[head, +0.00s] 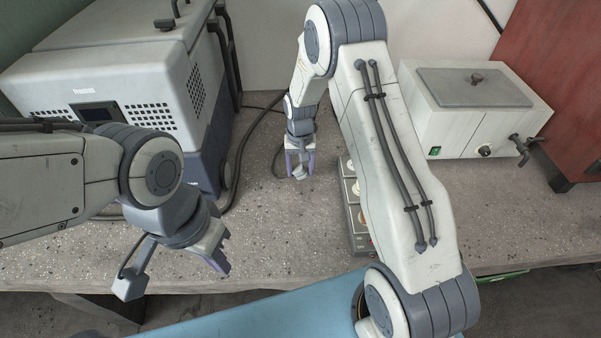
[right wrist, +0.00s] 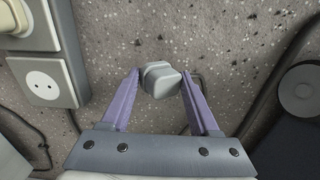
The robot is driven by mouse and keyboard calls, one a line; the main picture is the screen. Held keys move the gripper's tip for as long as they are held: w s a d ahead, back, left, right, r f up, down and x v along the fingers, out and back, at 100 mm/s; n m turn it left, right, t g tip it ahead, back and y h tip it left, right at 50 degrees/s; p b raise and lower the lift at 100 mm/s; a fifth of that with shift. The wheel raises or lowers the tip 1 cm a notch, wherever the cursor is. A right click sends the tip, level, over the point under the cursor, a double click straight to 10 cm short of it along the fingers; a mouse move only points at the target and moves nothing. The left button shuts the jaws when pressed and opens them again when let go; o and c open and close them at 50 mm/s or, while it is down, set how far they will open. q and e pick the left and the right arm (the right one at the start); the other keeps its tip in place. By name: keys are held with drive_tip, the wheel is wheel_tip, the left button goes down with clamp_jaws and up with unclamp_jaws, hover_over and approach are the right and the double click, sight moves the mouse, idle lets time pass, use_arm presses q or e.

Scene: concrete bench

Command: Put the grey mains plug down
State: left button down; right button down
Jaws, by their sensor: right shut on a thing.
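The grey mains plug (right wrist: 161,81) sits between the purple fingertips of my right gripper (right wrist: 160,84) in the right wrist view. My right gripper is shut on it. In the head view the plug (head: 299,172) shows small below my right gripper (head: 300,164), over the bench between the large machine and the socket strip. I cannot tell whether the plug touches the bench. My left gripper (head: 222,256) hangs empty near the bench's front edge at left, its fingers apart.
A socket strip (head: 359,241) is partly hidden behind my right arm; its sockets (right wrist: 43,83) show at left in the wrist view. A large machine (head: 150,75) stands at left, a white bath (head: 460,115) at right. Dark cables (head: 237,165) run by the machine. Bench (head: 520,215) at right is clear.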

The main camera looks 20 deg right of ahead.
drive_tip(key=shift+f, duration=1.15)
drive_tip(key=shift+f, duration=0.1)
